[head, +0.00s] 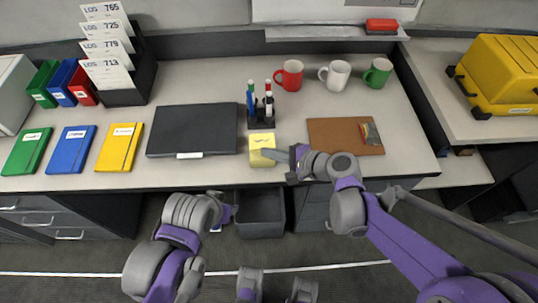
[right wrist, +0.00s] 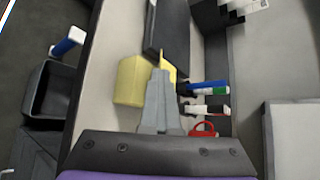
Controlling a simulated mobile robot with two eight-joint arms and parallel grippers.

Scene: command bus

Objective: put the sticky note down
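A pale yellow sticky note pad (head: 260,160) lies on the desk near its front edge, right of the black laptop. A note with small dark writing (head: 262,141) shows at its far side. My right gripper (head: 270,154) is over the pad. In the right wrist view, its fingers (right wrist: 160,75) are together, with a thin yellow sticky note (right wrist: 160,58) seen edge-on at their tips. The pad (right wrist: 130,81) is beside them. My left gripper (head: 229,212) is low, in front of the desk edge; its fingers are not clear.
The black laptop (head: 195,130) is left of the pad. A marker holder (head: 261,116) stands behind it. A brown board (head: 335,138) lies to the right, and red (head: 290,75), white (head: 337,75) and green (head: 378,73) mugs stand behind. A dark bin (head: 260,215) is below the desk.

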